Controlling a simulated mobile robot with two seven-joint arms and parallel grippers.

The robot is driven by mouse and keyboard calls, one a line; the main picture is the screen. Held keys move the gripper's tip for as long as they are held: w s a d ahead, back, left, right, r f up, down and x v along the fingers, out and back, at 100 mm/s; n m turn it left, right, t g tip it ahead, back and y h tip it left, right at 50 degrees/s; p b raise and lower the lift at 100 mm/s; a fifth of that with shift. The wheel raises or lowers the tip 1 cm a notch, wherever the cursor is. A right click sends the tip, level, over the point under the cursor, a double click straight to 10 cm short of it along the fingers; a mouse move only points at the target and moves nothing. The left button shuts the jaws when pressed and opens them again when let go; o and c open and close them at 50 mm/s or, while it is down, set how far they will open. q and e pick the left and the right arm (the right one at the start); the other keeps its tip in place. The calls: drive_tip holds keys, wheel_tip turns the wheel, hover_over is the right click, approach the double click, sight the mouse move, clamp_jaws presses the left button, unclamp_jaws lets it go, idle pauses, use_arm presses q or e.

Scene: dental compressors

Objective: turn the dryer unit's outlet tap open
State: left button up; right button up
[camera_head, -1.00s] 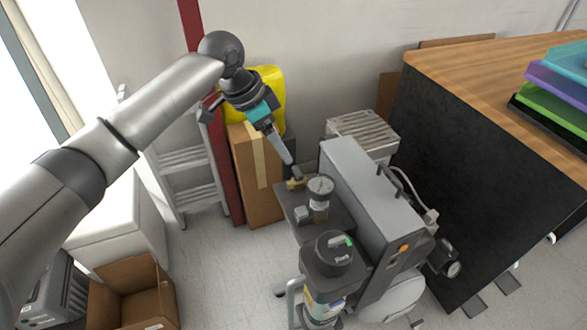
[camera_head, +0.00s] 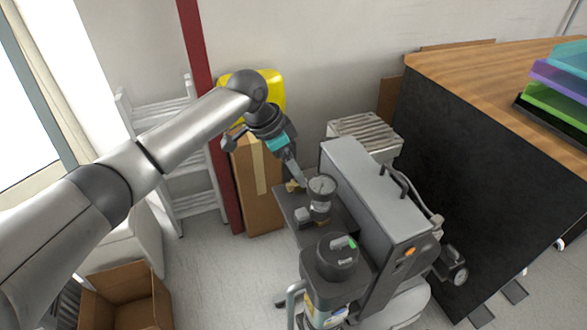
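A small brass tap (camera_head: 292,186) sits just left of the gauge, partly hidden. My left gripper (camera_head: 299,180) reaches down from the upper left, its fingertips right at the brass tap, beside the gauge. From this angle the fingers look close together; I cannot tell whether they touch or grip the tap. My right gripper is not in view.
A grey housing (camera_head: 375,190) with a handle stands right of the gauge. A wooden-topped desk (camera_head: 500,75) with coloured trays fills the right. A cardboard box (camera_head: 258,185), a ladder (camera_head: 185,160) and a yellow container (camera_head: 268,88) stand behind. An open carton (camera_head: 125,298) lies lower left.

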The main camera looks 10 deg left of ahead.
use_arm(q)
drive_tip(key=shift+d+f, duration=0.1)
drive_tip(key=shift+f, duration=0.05)
clamp_jaws()
idle(0.7)
